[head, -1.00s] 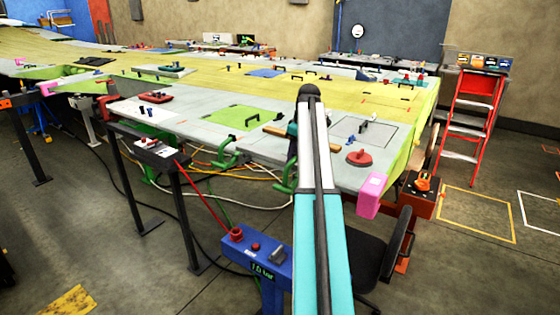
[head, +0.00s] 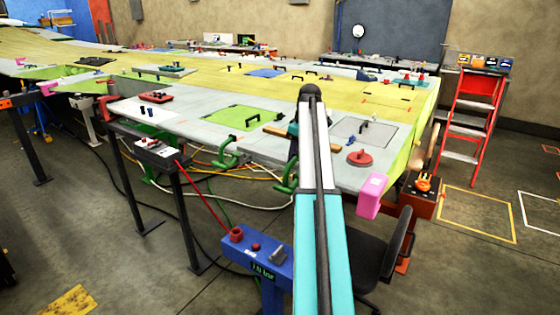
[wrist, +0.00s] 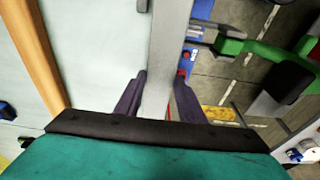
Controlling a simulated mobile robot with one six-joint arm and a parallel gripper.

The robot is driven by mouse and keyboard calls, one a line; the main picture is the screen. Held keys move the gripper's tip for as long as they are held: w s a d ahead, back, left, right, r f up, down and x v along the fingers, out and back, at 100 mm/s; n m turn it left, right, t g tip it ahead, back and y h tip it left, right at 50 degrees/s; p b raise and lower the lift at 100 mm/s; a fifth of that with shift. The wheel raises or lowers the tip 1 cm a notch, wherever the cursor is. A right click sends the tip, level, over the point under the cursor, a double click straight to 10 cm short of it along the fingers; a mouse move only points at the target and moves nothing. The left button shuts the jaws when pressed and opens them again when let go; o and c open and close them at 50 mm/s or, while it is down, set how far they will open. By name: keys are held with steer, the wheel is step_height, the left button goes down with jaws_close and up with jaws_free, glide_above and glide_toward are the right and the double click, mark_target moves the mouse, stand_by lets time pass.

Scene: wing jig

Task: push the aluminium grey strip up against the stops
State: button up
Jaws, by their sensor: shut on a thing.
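The grey strip (wrist: 167,45) runs up the middle of the wrist view, along the edge of the pale wing skin. My gripper (wrist: 160,85) has its two dark purple fingers on either side of the strip and is shut on it. The strip's far end runs out of the top of the wrist view. In the head view my arm hides the strip and most of the gripper. I cannot make out the stops with certainty in either view.
A wooden bar (wrist: 33,50) lies on the skin at the left. A green clamp (wrist: 235,46) stands to the right of the strip, close to it. In the head view a red round handle (head: 360,158) and a pink block (head: 371,194) sit near the wing's corner.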

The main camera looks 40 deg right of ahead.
steer(key=shift+d, duration=0.45)
stand_by(0.4)
steer(key=o, duration=0.9)
steer(key=shift+w, duration=0.1)
steer(key=shift+r, duration=0.15)
steer(key=shift+r+p, duration=2.1)
steer(key=shift+r, duration=1.3)
steer(key=shift+f, duration=0.15)
